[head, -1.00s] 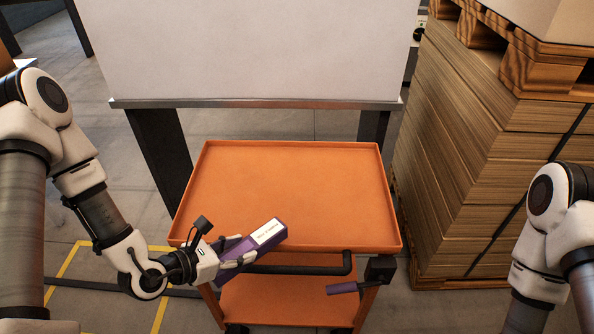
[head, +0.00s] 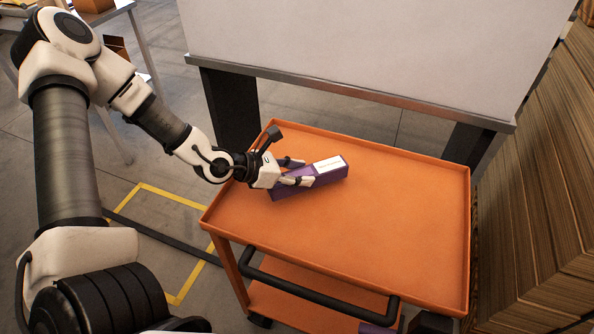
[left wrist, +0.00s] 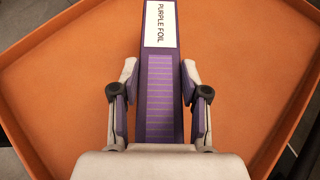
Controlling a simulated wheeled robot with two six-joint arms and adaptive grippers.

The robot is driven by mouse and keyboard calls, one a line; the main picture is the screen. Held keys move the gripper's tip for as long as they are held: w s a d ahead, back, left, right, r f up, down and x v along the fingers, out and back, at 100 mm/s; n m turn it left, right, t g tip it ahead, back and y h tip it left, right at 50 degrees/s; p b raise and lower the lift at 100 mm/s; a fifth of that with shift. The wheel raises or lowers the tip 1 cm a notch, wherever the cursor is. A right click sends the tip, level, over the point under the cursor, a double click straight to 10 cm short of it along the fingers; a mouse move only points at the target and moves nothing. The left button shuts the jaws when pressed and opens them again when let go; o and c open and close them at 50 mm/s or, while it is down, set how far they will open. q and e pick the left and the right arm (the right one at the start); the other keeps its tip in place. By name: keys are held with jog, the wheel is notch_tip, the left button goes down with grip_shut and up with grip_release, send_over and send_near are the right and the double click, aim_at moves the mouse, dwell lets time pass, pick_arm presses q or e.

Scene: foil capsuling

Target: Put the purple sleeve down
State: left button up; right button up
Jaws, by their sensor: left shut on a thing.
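The purple sleeve (head: 318,180) is a long box with a white label, which reads "PURPLE FOIL" in the left wrist view (left wrist: 158,60). My left gripper (head: 297,172) is shut on it, with one finger on each long side. The sleeve is over the left part of the orange cart's top tray (head: 390,220). I cannot tell whether its underside touches the tray. In the left wrist view, my left gripper (left wrist: 158,85) straddles the sleeve with the tray beneath. My right gripper is not in view.
The tray has a low raised rim and its right and front parts are bare. A black handle bar (head: 315,290) runs along the cart's near side. A white panel on a dark-legged table (head: 350,92) stands behind. Stacked brown sheets (head: 535,170) stand at the right.

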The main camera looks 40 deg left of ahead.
pick_arm(q)
jog(key=w+a, duration=0.3)
jog(key=a, duration=0.1)
jog(key=shift+w+f, duration=0.1)
jog(key=shift+f, duration=0.2)
notch_tip(320, 180, down, 3)
jog(key=shift+w+f+b, duration=0.1)
jog(key=shift+f+b, duration=0.1)
jog(key=shift+b, duration=0.2)
jog(key=shift+r, duration=0.1)
jog(key=o, duration=1.2)
jog(key=shift+d+f, duration=0.1)
jog(key=shift+f, duration=0.1)
jog(key=shift+c, duration=0.2)
